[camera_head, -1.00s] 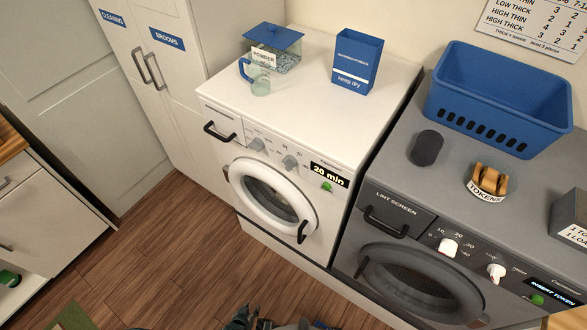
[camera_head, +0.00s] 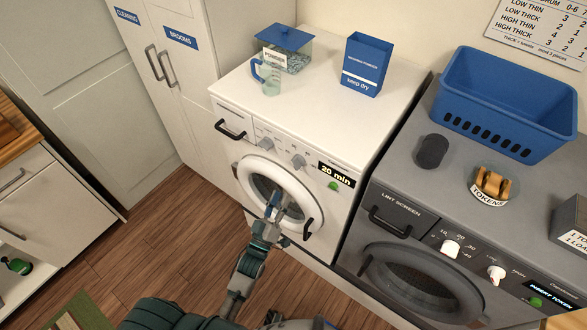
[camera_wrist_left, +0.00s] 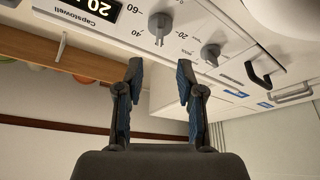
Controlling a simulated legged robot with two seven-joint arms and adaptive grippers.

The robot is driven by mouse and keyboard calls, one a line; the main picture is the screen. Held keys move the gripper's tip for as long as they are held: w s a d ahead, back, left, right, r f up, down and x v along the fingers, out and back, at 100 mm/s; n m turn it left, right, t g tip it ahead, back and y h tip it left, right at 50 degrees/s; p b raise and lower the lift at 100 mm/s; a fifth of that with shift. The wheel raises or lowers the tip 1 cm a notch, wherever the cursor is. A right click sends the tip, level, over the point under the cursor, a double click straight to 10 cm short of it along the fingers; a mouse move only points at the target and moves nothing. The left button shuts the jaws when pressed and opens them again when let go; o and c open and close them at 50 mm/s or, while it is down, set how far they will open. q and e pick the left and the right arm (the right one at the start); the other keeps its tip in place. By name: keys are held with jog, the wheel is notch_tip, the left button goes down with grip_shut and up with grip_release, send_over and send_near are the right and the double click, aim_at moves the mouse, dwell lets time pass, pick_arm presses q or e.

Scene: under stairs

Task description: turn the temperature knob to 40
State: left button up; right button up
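The white washer (camera_head: 310,112) has two grey knobs on its front panel. The right knob (camera_head: 299,161) is nearest the "20 min" display. In the left wrist view this knob (camera_wrist_left: 160,25) has the numbers 20, 40 and 60 around it, and its pointer appears to sit between 40 and 20. The other knob (camera_head: 266,142) also shows in the left wrist view (camera_wrist_left: 210,53). My left gripper (camera_head: 277,203) is in front of the washer door, below the knobs and apart from them. Its fingers (camera_wrist_left: 157,85) are spread with nothing between them. My right gripper is not clearly visible.
The round washer door (camera_head: 251,185) is shut and has a black handle. A grey dryer (camera_head: 405,208) with white knobs stands to the right. A powder box (camera_head: 289,50), a cup (camera_head: 271,84) and a blue carton (camera_head: 364,65) stand on the washer.

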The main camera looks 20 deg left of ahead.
aim_at(294, 167)
pick_arm(q)
jog(key=p+x, duration=0.1)
jog(key=x, duration=0.9)
jog(key=shift+w, duration=0.2)
grip_shut()
